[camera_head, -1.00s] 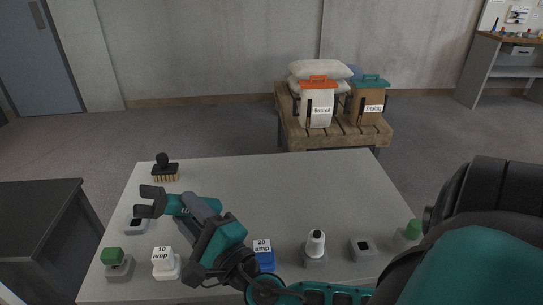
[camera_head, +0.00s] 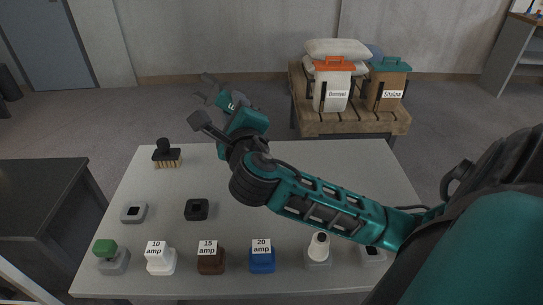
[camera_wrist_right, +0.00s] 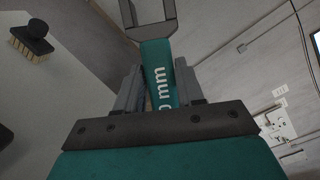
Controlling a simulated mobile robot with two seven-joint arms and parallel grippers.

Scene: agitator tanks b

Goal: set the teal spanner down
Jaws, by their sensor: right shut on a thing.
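The teal spanner (camera_wrist_right: 162,82) has a grey open-ended head and white lettering ending in "mm" on its handle. My right gripper (camera_wrist_right: 160,92) is shut on this handle, with one finger on each side. In the head view the right gripper (camera_head: 222,119) is raised near the table's far edge. The spanner (camera_head: 230,101) extends beyond it, with its grey head towards the upper left. The spanner appears held clear of the table top (camera_head: 290,190). Part of the handle is hidden by the gripper. My left gripper is out of view.
A black-handled brush (camera_head: 167,155) stands at the table's far left. Fuse blocks marked 10 (camera_head: 160,260), 15 (camera_head: 210,260) and 20 amp (camera_head: 262,259) line the front. A dark block (camera_head: 197,209) stands mid-left. Labelled bins (camera_head: 332,88) stand on a wooden bench (camera_head: 310,122) behind.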

